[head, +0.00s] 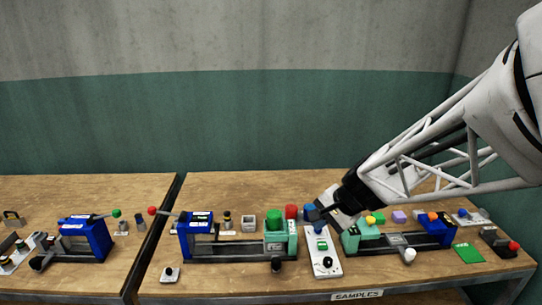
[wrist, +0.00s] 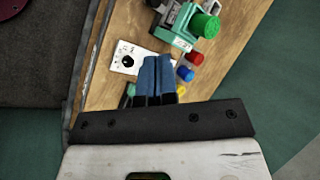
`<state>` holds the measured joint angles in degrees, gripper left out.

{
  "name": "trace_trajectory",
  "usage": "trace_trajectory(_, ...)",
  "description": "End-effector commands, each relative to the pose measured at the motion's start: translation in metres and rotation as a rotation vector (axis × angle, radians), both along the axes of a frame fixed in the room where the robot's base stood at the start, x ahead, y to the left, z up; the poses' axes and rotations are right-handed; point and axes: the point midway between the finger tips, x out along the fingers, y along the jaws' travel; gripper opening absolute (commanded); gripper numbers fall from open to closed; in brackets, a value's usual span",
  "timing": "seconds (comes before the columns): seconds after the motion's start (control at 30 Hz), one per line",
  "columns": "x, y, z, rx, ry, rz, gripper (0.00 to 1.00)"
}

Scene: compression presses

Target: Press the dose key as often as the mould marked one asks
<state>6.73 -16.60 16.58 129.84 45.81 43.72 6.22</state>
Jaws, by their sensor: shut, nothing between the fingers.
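A white control panel (head: 327,268) lies on the right bench, with a black round knob and a small green patch on its face. It also shows in the wrist view (wrist: 121,52), left of my fingers. I cannot tell which part is the dose key. My gripper (head: 319,228) is shut and empty, low over the panel's far end; its blue fingers (wrist: 157,60) lie side by side in the wrist view and hide part of the panel. Contact cannot be told. The moulds' marks are too small to read, so I cannot tell which is marked one.
A blue press with a green end block (head: 276,242) stands left of the panel, and a green-and-blue press (head: 428,233) right of it. Red (head: 291,211) and blue (head: 309,211) cylinders stand behind. A "SAMPLES" label (head: 357,294) is on the front edge. Another blue press (head: 88,237) stands left.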

Motion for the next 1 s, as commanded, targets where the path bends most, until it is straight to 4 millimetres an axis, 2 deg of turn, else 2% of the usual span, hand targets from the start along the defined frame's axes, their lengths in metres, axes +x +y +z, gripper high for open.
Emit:
trace_trajectory(0.1, 0.025, -0.005, -0.014, 0.06, 0.019, -0.087, 0.0)
trace_trajectory(0.37, 0.077, -0.019, -0.045, 0.185, 0.058, -0.284, 0.0)
trace_trajectory(0.6, 0.121, -0.037, -0.081, 0.291, 0.099, -0.474, 0.0)
trace_trajectory(0.8, 0.149, -0.054, -0.108, 0.359, 0.126, -0.61, 0.0)
trace_trajectory(1.0, 0.163, -0.063, -0.124, 0.395, 0.142, -0.688, 0.0)
